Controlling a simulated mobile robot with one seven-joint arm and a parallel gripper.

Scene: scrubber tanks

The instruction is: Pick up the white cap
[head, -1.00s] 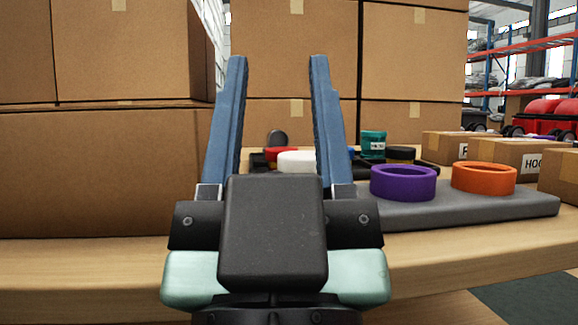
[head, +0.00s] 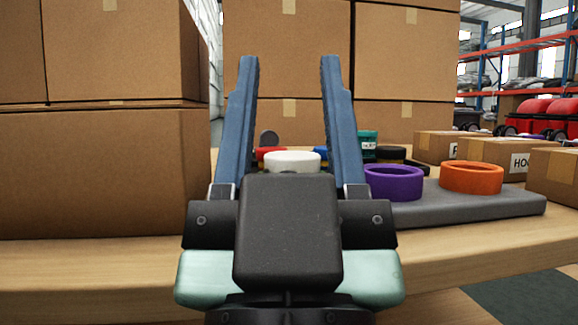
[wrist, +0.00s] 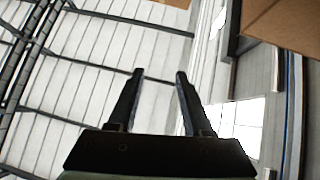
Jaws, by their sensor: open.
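The white cap (head: 292,161) shows in the head view beyond my gripper, seen between its two fingers. Its lower part is hidden behind my gripper's dark body. My gripper (head: 290,62) is open and empty, with its blue fingers pointing up. The white cap is not in the wrist view.
A purple ring (head: 393,183) and an orange ring (head: 471,178) sit on a grey slab (head: 450,204) to the right. Red, blue and black caps and a teal container (head: 367,143) are behind. Large cardboard boxes (head: 110,175) stand at left and back. Small labelled boxes (head: 495,154) are at right.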

